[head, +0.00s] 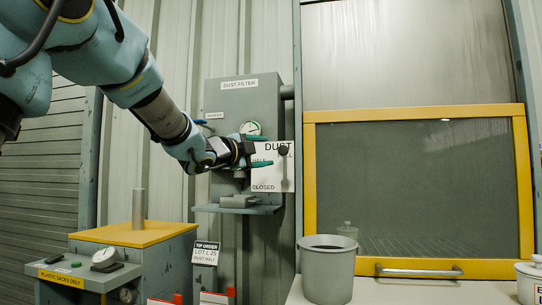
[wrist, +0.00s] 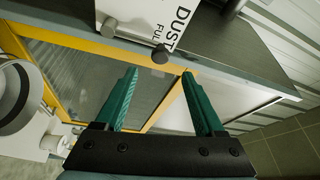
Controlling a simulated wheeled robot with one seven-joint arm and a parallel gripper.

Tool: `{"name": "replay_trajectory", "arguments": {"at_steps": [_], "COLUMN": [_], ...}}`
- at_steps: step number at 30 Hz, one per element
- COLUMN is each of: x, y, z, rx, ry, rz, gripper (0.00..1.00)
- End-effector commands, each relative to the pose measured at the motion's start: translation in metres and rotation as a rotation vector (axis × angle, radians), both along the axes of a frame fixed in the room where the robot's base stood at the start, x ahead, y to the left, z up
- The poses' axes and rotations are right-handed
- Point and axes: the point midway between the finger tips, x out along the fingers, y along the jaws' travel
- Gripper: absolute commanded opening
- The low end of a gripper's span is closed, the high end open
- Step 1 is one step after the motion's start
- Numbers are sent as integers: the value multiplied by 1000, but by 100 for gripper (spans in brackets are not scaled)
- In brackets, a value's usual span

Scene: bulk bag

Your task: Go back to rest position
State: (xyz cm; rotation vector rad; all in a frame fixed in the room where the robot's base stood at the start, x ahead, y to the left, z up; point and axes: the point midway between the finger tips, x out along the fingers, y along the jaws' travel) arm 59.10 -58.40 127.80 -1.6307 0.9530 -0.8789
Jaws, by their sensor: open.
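My gripper (head: 265,150) is raised in front of the dust filter cabinet (head: 232,98), with my arm reaching in from the upper left. Its two green fingers are spread apart with nothing between them in the wrist view (wrist: 160,73). A dark round knob (head: 283,151) sits just to the right of the fingertips, over a white dust plate (head: 272,180) reading "HALF" and "CLOSED". In the wrist view the knob (wrist: 160,54) appears just past the fingertips, centred between them. I cannot tell the exact gap. Part of the plate is hidden by my gripper.
A yellow-framed window hatch (head: 310,200) with a metal handle (head: 418,271) stands to the right. A grey bin (head: 328,274) is on the white counter below. A yellow-topped machine (head: 135,234) stands lower left. A small shelf (head: 237,209) juts out below my gripper.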

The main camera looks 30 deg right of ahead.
Motion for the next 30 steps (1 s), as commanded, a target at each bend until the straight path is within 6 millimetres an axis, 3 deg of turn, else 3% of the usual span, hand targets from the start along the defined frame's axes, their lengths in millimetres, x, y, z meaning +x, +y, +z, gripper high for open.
{"name": "replay_trajectory", "arguments": {"at_steps": [16, 20, 23, 25, 30], "x": [-2, 7, 30, 50, 83], "y": [4, 13, 37, 66, 159], "z": [0, -6, -26, -49, -124], "rx": [0, 2, 10, 14, 6], "ry": [0, 39, 148, 268, 623], "rz": [0, 33, 127, 229, 531], "gripper": [71, 71, 71, 71, 71]}}
